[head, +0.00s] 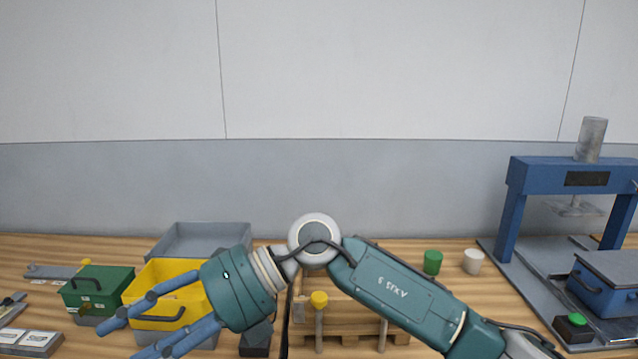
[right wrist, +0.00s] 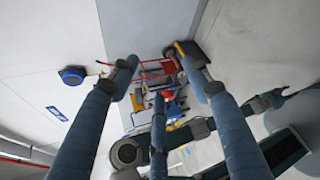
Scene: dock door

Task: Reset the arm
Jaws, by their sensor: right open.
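My right arm (head: 400,285) enters the head view from the lower right and bends at a round grey joint above the middle of the bench. From there it reaches down to the left. My right gripper (head: 122,342) has its blue fingers spread and empty, in front of the yellow bin (head: 160,274) and pointing to the lower left. In the right wrist view the fingers of my right gripper (right wrist: 157,78) are apart with nothing between them. My left gripper is in neither view.
A green box (head: 95,285) and a grey tray (head: 200,240) stand near the yellow bin. A wooden pallet (head: 345,318) is partly hidden below my arm. A green cup (head: 432,262), a white cup (head: 473,261) and a blue press (head: 575,178) stand to the right.

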